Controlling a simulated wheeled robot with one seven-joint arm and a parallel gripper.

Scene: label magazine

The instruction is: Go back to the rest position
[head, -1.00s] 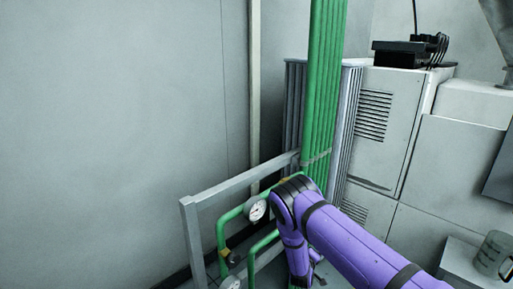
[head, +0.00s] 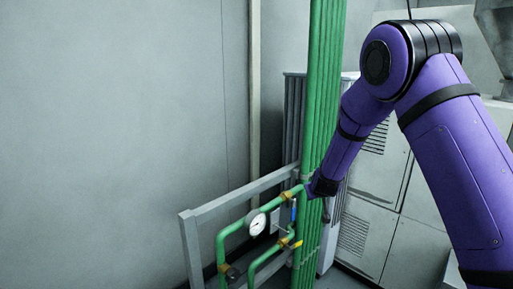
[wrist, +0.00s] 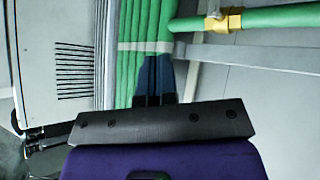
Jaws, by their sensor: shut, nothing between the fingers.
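My gripper (wrist: 154,82) shows in the wrist view with its two dark fingers together and nothing between them. In the head view its dark end (head: 326,210) hangs at the end of my purple arm. It appears in front of the green vertical pipes (head: 322,90), just right of the pipe frame. I cannot tell the exact gap between gripper and pipes.
Light cabinets (head: 375,210) with vents stand behind my arm. A bare wall (head: 110,130) fills the left.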

